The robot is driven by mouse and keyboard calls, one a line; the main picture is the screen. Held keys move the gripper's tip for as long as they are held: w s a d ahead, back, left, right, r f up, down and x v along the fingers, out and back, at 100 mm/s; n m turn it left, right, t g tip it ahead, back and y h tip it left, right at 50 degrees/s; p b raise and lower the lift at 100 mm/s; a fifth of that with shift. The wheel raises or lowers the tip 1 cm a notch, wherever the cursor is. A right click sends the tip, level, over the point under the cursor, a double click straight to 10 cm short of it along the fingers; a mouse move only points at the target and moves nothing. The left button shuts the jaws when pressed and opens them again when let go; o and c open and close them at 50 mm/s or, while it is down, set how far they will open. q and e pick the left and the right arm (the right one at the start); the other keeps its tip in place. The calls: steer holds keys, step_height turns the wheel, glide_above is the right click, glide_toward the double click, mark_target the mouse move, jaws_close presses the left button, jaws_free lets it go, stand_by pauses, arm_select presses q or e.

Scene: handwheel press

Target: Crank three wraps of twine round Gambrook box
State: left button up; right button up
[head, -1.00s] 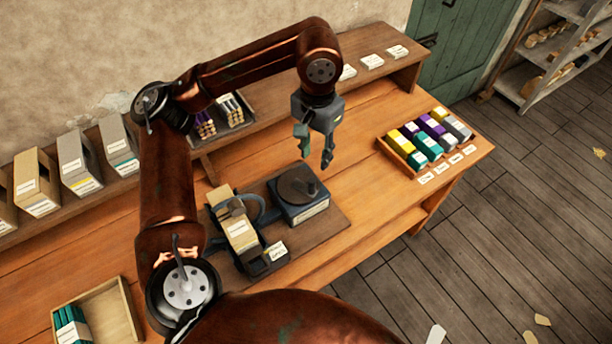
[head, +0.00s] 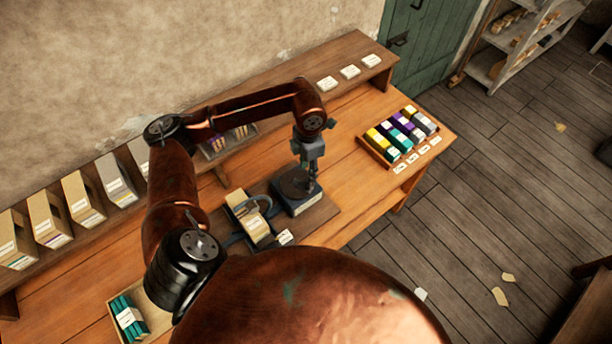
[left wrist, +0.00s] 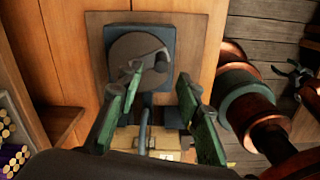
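My left gripper (head: 311,182) points down over the dark round crank disc (head: 291,181) on its blue-grey housing (head: 297,206). In the left wrist view its two green fingers (left wrist: 160,103) are apart, and the disc (left wrist: 133,50) with its small handle (left wrist: 160,62) lies beyond them. I cannot tell whether a finger touches the handle. A tan box (head: 257,229) with a pale label sits in the winder beside the housing; its label is too small to read. A dark two-pronged shape (left wrist: 298,76), seemingly my right gripper, shows at the right edge of the left wrist view.
A tray of coloured spools (head: 397,136) stands at the bench's right end. Several upright boxes (head: 83,198) line the back shelf at left. A wooden tray (head: 155,316) with teal bundles (head: 128,320) is at front left. Bench between winder and spools is clear.

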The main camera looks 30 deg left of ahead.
mark_target(308, 183)
arm_select(q)
steer(key=shift+s+f+n+p, duration=0.2)
steer(key=shift+n+p, duration=0.1)
steer(key=shift+n, duration=0.6)
steer(key=shift+f, duration=0.3)
step_height(308, 183, down, 7)
steer(key=shift+f+p, duration=0.15)
steer(key=shift+p, duration=0.45)
steer(key=shift+c, duration=0.5)
jaws_close()
